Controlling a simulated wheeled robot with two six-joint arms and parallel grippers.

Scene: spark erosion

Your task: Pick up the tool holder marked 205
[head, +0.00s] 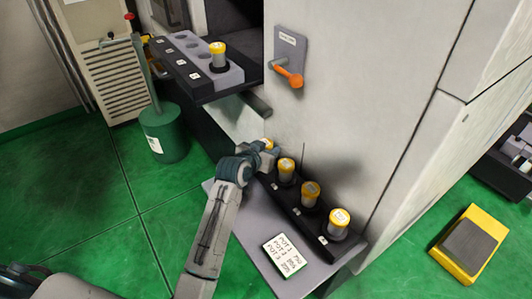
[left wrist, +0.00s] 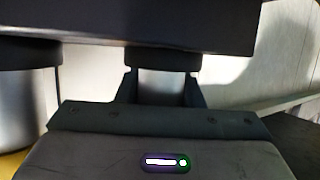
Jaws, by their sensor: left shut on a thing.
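My left gripper (head: 267,150) is at the far end of the lower black rack (head: 294,207), shut on a tool holder with a yellow top (head: 267,143). The arm hides most of this holder in the head view. In the left wrist view, its grey body (left wrist: 162,82) is between the two fingers, close to a dark slab. Three more yellow-topped holders, the near one (head: 340,220), the middle one (head: 310,192) and the far one (head: 286,168), stand upright in the rack. I cannot read the number on any holder. My right gripper is not in view.
An upper rack (head: 181,72) bears one yellow-topped holder (head: 217,55). A handwritten card (head: 283,255) listing pots lies on the grey shelf (head: 245,228). An orange-handled lever (head: 290,75) sticks out of the machine wall. A green canister (head: 165,135) and a yellow pedal (head: 467,243) stand on the floor.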

